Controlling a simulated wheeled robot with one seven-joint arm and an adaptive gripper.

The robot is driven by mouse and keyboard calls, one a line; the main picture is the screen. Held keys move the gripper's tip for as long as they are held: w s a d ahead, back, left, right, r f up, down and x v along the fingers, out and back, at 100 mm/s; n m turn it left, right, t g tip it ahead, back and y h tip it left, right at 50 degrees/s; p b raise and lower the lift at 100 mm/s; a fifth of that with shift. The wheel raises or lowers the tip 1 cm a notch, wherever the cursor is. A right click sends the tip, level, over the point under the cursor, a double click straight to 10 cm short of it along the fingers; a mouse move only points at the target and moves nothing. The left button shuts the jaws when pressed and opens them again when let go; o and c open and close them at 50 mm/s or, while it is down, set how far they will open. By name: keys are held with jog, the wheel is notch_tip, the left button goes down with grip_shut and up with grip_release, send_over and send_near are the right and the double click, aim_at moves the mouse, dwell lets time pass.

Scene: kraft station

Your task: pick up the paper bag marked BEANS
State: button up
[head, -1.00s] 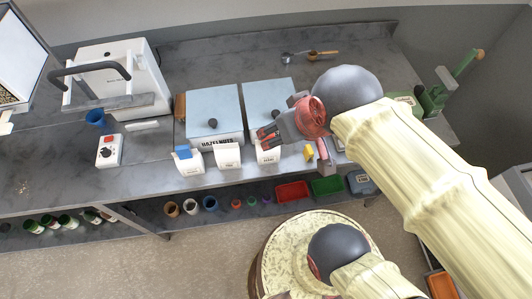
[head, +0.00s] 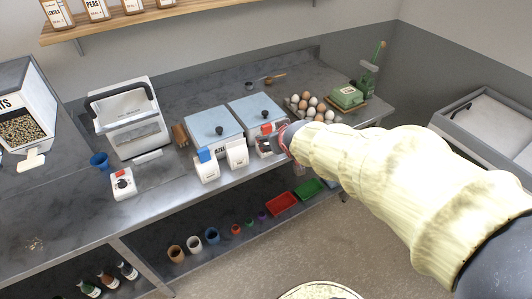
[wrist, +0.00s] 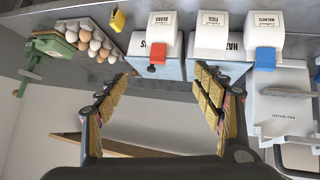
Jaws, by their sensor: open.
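The white paper bag marked BEANS (wrist: 163,28) stands at the top of the wrist view, with a red clip (wrist: 157,54) on it. In the head view this bag (head: 262,152) is at the right end of the row of bags at the counter's front edge, partly hidden by my gripper. My gripper (wrist: 162,73) is open, its padded fingers spread to either side of the red clip in the wrist picture. Nothing is between the fingers; I cannot tell whether they touch the bag. In the head view my gripper (head: 277,140) is close beside the bag, mostly covered by my arm.
The FIGS bag (wrist: 211,34) is close beside it, then the WALNUTS bag (wrist: 264,28) with a blue clip. Lidded bins (head: 215,125) stand behind. A yellow item (wrist: 117,20) lies near.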

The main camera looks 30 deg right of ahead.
jog(key=shift+o, duration=1.2)
jog(key=w+d+f+t+b, duration=0.1)
jog(key=w+d+f, duration=0.3)
jog(key=w+f, duration=0.2)
jog(key=shift+w+d+f+n+t+y, duration=0.2)
jog(key=shift+d+f+n+t+y, duration=0.15)
jog(key=shift+f, duration=0.5)
jog(key=w+f+y+b, duration=0.1)
jog(key=w+f, duration=0.2)
jog(key=f, duration=0.1)
jog(key=w+f+t+b, duration=0.1)
jog(key=w+f+b, duration=0.1)
jog(key=w+f, duration=0.1)
jog(key=w+f+t+y+b, duration=0.1)
jog(key=w+f, duration=0.3)
jog(key=shift+w+d+f+n+y+b, duration=0.2)
jog(key=shift+d+f+n+y+b, duration=0.1)
jog(key=shift+d+f+y, duration=0.1)
jog(key=shift+r, duration=0.15)
jog(key=shift+c, duration=1.1)
jog(key=c, duration=1.2)
jog(key=shift+c, duration=0.6)
jog(key=shift+r, duration=0.1)
